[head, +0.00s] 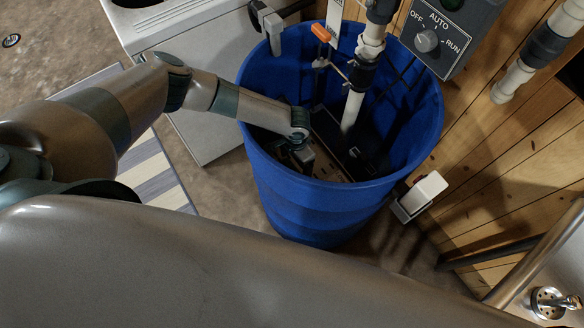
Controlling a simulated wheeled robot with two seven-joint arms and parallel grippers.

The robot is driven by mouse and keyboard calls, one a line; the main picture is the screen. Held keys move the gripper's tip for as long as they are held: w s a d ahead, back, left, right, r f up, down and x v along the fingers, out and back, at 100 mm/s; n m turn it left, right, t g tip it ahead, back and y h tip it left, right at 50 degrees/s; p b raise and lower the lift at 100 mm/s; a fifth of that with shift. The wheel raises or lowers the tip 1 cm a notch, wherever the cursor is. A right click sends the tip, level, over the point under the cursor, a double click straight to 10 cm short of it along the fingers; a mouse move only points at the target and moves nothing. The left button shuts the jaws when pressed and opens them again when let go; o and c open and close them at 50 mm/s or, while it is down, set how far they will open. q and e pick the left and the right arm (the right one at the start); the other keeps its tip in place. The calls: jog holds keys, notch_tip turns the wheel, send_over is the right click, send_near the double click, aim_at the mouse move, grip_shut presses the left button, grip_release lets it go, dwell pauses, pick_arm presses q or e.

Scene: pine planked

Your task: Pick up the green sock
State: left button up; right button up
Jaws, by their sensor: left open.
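My left arm reaches in from the left over the rim of a blue barrel (325,205). My left gripper (301,158) is inside the barrel, below the rim, near its left inner wall. The gripper is small and dark here, and its jaws are open. I cannot make out a green sock anywhere in view. The barrel's floor is dark and partly hidden by my gripper and the pipework. My right gripper is not in view.
White and black pipes (356,100) run down into the barrel. A control box with a knob (427,41) hangs on the pine wall (490,190). A white cabinet (195,60) stands left of the barrel. A striped mat (155,175) lies on the brown floor.

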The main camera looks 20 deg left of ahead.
aim_at(295, 165)
pick_arm(q)
jog(key=c, duration=1.1)
jog(key=shift+r, duration=0.1)
jog(key=shift+c, duration=0.2)
notch_tip(295, 165, up, 10)
jog(key=b, duration=0.1)
jog(key=shift+b, duration=0.4)
